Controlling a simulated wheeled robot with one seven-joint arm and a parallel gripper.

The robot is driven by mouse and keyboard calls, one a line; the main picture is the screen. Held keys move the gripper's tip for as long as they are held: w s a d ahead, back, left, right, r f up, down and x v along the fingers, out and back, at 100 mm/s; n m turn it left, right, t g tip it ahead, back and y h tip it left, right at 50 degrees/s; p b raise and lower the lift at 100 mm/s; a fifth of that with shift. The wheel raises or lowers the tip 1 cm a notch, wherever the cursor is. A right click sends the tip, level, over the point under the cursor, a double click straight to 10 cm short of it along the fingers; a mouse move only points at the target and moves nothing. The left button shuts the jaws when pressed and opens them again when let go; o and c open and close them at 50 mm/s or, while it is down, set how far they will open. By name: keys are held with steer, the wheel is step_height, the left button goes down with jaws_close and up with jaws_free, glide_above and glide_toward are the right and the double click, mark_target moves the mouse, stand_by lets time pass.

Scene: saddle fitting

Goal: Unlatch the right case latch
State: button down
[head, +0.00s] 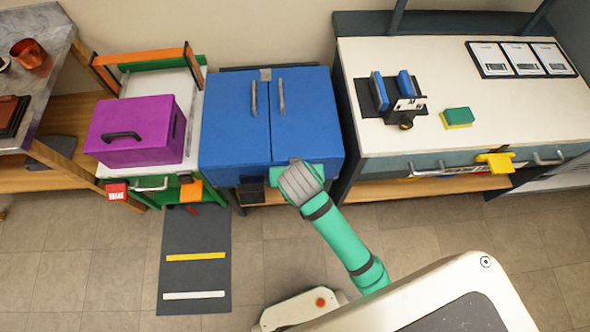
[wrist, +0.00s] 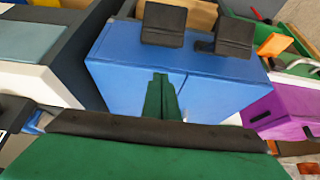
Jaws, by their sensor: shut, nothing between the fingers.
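The blue case (head: 225,130) stands in the middle of the head view, its two doors closed and grey handles on top. It also fills the middle of the wrist view (wrist: 125,70), which looks from the opposite side. Two black latch-like blocks sit at its front edge; the right one (wrist: 163,24) is left in the wrist view, the left one (wrist: 232,36) beside it. In the head view the left block (head: 251,190) shows and my arm hides the right one. My gripper (wrist: 161,78) is shut and empty over the case, apart from both blocks in the picture.
A purple box (head: 135,135) with a black handle stands left of the case. To the right, a white-topped workbench (head: 480,105) carries a black fixture with blue pads and a sponge (head: 457,117). A dark mat (head: 195,275) lies on the floor in front.

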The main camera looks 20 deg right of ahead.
steer(key=v, duration=0.5)
steer(key=shift+s+d, duration=0.15)
steer(key=shift+s, duration=0.2)
steer(key=shift+f, duration=0.1)
steer(key=shift+w, duration=0.1)
